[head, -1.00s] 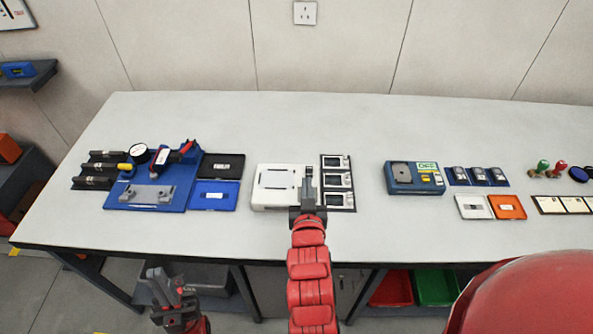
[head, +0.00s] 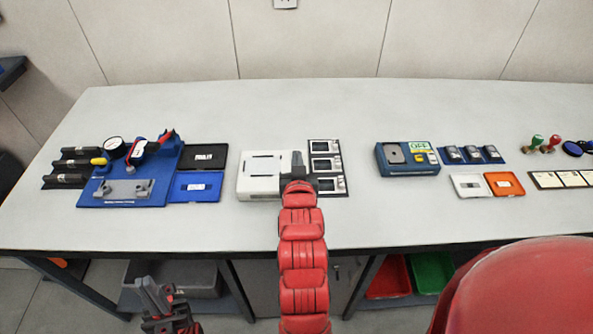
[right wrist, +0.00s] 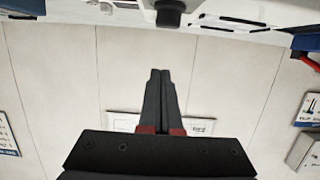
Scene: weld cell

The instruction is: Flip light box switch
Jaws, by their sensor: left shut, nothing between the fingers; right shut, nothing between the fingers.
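A white box (head: 256,187) with dark slots on its top, apparently the light box, lies on the bench in the head view. My right gripper (head: 297,158) is shut and empty at the box's right edge and hides part of it. In the right wrist view the shut fingertips (right wrist: 160,72) point up the picture toward a white housing (right wrist: 120,12). A short black knob (right wrist: 168,14), possibly the switch, sticks out of it, apart from the fingertips in the picture. My left gripper (head: 152,288) is shut and empty, low in front of the bench.
A panel with several small screens (head: 326,146) lies just right of the box. A blue fixture (head: 158,180) and a blue tray (head: 210,193) are on the left. A blue device (head: 393,168) with a green display is on the right. Bare bench (head: 280,110) lies behind.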

